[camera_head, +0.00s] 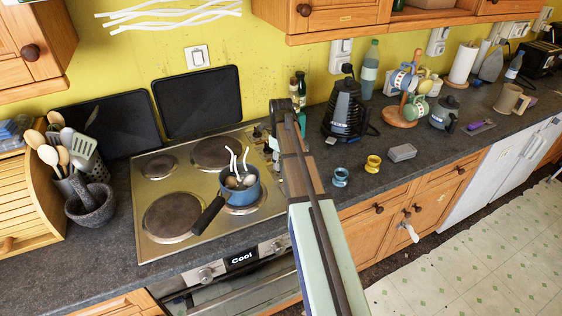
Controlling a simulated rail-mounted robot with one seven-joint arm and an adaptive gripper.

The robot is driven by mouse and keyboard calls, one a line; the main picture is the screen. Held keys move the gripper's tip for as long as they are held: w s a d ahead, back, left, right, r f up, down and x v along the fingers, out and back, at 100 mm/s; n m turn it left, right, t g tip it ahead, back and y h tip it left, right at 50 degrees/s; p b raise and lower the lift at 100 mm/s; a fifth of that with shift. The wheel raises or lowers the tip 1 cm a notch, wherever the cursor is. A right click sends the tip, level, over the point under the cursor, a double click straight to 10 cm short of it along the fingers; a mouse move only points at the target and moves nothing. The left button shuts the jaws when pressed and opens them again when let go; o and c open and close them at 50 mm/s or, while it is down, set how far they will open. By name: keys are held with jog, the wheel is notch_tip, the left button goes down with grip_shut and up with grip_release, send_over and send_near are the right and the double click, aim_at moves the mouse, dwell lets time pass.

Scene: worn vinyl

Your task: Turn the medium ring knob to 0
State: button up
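The stove top (188,232) is a steel hob with several dark rings, set in the counter. On its front panel a knob (205,275) shows left of a display reading "Cool", and another knob (277,248) shows right of it. Both are too small to read their settings, and I cannot tell which one is for the medium ring. More of the panel to the right is hidden behind my arm.
A mortar (90,205) and utensils stand left. Egg cups (373,164), a kettle (345,110) and a mug tree (404,115) stand right.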

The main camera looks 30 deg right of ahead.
grip_shut()
